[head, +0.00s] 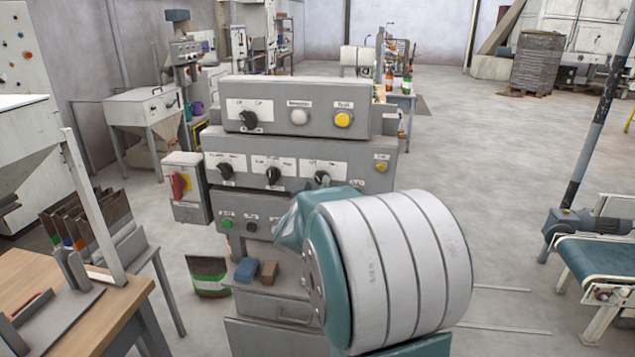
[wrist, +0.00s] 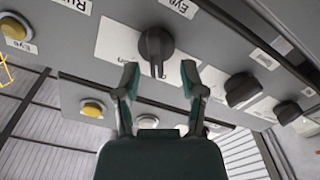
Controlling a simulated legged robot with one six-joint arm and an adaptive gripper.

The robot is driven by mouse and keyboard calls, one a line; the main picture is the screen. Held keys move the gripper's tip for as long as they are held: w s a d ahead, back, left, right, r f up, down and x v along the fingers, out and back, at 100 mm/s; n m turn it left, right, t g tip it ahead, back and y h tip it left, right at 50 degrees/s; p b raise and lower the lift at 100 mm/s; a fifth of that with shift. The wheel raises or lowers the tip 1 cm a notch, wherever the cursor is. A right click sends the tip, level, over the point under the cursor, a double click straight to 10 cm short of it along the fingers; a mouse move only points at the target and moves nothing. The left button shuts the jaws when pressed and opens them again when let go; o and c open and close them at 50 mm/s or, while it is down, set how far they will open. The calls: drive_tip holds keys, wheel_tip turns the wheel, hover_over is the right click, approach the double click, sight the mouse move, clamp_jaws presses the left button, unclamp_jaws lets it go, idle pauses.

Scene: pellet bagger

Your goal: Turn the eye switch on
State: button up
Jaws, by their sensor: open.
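The eye switch is a black rotary knob (wrist: 156,45) on a white plate, with an "Eye" label beside it in the wrist view. My gripper (wrist: 160,76) is open. Its two teal fingertips stand either side of the handle's lower end, with a gap on both sides. In the head view my arm hides the gripper.
Two more black knobs (head: 226,172) (head: 273,175) share the row. A yellow button (head: 381,167) sits to its right. The upper panel carries another knob (head: 249,119), a white button (head: 299,117) and a yellow button (head: 343,120). A red-handled switch box (head: 181,185) is at the left.

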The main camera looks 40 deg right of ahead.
drive_tip(key=shift+s+x, duration=0.2)
drive_tip(key=shift+x, duration=0.95)
clamp_jaws()
drive_tip(key=shift+m, duration=0.3)
drive_tip(key=m, duration=0.5)
drive_tip(key=shift+s, duration=0.15)
drive_tip(key=m, duration=0.6)
drive_tip(key=shift+d, duration=0.1)
drive_tip(key=shift+s+m, duration=0.1)
drive_tip(key=shift+m, duration=0.2)
